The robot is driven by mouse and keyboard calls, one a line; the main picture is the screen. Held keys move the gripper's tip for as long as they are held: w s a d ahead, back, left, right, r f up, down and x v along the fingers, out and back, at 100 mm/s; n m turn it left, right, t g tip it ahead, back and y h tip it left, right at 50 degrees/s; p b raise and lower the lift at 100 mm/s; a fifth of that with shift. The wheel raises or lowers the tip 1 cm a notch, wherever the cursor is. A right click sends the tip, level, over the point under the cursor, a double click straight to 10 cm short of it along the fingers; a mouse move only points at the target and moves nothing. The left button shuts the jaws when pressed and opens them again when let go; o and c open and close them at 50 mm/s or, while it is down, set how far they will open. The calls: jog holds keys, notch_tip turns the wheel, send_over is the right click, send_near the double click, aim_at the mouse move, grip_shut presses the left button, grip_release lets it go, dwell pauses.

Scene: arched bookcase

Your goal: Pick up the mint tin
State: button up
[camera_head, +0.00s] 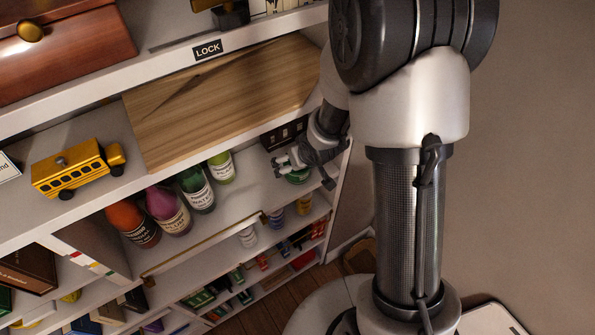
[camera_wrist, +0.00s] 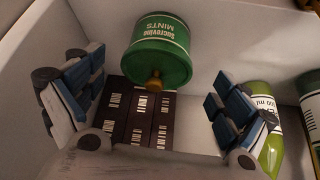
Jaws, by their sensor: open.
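No contact with the tin shows. In the head view my gripper (camera_head: 305,158) is at the right end of a shelf, and a green piece of the tin (camera_head: 298,177) shows just below it, mostly hidden by the gripper.
A dark item with barcode labels (camera_wrist: 138,118) is next to the tin. A green bottle (camera_wrist: 268,112) is beyond the right finger. Several paint bottles (camera_head: 196,189) line the shelf to the left. A wooden board (camera_head: 225,100) and a toy bus (camera_head: 75,167) are above.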

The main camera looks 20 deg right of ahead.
jog(key=b+x, duration=0.1)
jog(key=x, duration=0.3)
jog(key=shift+w+d+f, duration=0.1)
jog(key=shift+d+f, duration=0.05)
jog(key=shift+f, duration=0.05)
jog(key=shift+r, duration=0.1)
jog(key=shift+c, duration=0.3)
jog(key=c, duration=1.2)
jog(key=shift+o, duration=0.2)
jog(key=shift+r, duration=0.15)
